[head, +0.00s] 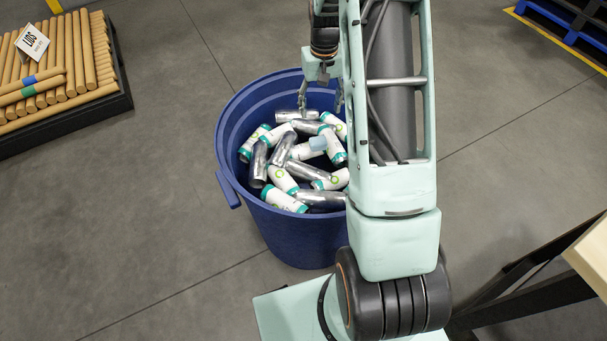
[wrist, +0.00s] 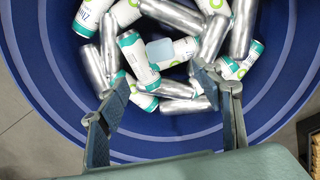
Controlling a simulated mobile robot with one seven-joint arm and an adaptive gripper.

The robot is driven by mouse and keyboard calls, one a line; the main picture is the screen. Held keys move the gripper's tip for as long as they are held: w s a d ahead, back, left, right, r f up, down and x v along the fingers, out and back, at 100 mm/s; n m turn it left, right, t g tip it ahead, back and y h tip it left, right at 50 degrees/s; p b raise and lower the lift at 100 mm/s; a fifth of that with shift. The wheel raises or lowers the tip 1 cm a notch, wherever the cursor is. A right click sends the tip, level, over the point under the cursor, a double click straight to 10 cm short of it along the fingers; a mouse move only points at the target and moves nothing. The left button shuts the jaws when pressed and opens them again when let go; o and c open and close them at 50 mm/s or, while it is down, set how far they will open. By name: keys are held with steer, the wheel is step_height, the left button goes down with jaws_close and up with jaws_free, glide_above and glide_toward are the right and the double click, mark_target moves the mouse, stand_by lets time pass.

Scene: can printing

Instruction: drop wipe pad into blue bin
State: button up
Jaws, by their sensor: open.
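The blue bin (head: 291,232) is round and holds several silver cans and white-and-teal printed cans. Its blue inner wall surrounds the cans in the wrist view (wrist: 55,75). The wipe pad (head: 318,143), a small pale blue square, is inside the bin's rim over the cans. It also shows in the wrist view (wrist: 160,51), against a printed can; I cannot tell whether it rests there or is just above. My gripper (head: 321,98) is over the far part of the bin, fingers pointing down. In the wrist view its fingers (wrist: 163,88) are spread and empty, apart from the pad.
A dark-edged pallet of brown tubes (head: 60,70) with a "LIDS" sign (head: 32,42) is at upper left. A table corner with dark legs (head: 525,290) is at lower right. A blue pallet (head: 565,20) is at upper right. Grey floor left of the bin is clear.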

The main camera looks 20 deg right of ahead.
step_height(320, 180, up, 6)
steer(key=shift+r, duration=0.15)
stand_by(0.5)
